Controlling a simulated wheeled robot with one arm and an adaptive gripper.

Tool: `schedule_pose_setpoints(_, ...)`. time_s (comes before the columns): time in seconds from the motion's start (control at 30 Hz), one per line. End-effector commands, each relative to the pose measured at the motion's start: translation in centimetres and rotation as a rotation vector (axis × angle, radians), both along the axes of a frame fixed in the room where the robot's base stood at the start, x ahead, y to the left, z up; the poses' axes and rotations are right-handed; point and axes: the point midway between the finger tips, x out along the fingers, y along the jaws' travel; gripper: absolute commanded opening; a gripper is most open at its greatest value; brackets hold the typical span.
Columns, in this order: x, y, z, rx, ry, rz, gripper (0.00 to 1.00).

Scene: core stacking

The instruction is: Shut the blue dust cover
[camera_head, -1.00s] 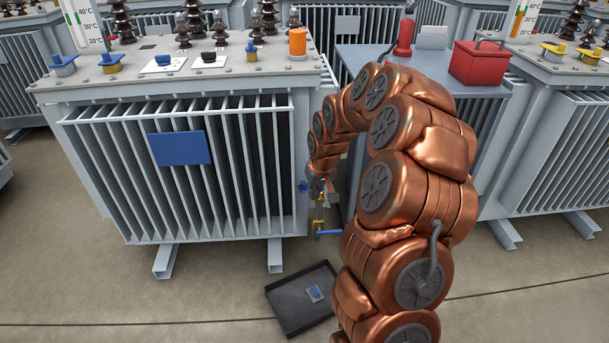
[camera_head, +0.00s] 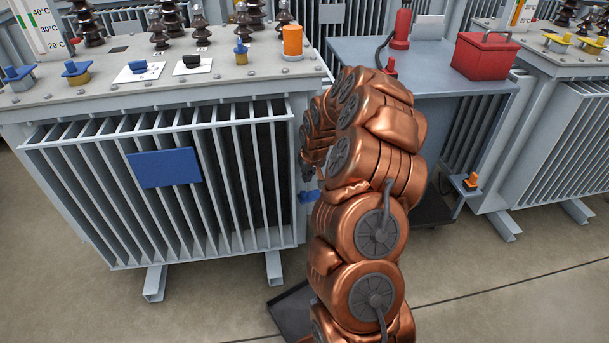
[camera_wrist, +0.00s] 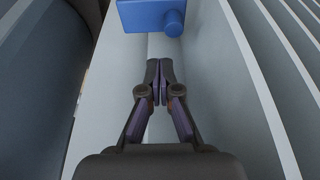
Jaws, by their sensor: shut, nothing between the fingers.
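A blue block with a round knob (camera_wrist: 150,14) shows at the top of the wrist view, beside the grey transformer wall. It is probably the blue dust cover; its top is cut off, and I cannot tell how far open it is. In the head view a blue part (camera_head: 308,197) at the transformer's right side, partly behind my arm, looks like the same thing. My gripper (camera_wrist: 159,82) is shut and empty, its tips pointing at the block with a visible gap. In the head view my arm mostly hides the gripper.
The transformer (camera_head: 285,170) has upright fins and a blue plate (camera_head: 165,167) on its front. A grey table (camera_head: 440,75) with a red box (camera_head: 484,56) stands to the right. A black tray (camera_head: 290,312) lies on the floor, partly hidden by my arm.

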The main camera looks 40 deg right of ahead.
Motion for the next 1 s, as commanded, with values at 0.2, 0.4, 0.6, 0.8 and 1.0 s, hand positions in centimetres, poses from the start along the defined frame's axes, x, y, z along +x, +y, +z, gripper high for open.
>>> schedule_pose_setpoints(0.2,1.1,-0.2,-3.6,0.001,0.002,0.000,0.00)
schedule_pose_setpoints(0.4,2.1,-0.4,-5.8,-0.001,-0.002,0.002,0.00)
schedule_pose_setpoints(0.6,2.5,-0.3,-7.0,0.001,-0.001,0.003,0.00)
schedule_pose_setpoints(0.8,2.6,-0.4,-7.2,0.000,-0.001,0.003,0.00)
schedule_pose_setpoints(1.0,2.6,-0.4,-7.1,-0.001,-0.002,0.003,0.00)
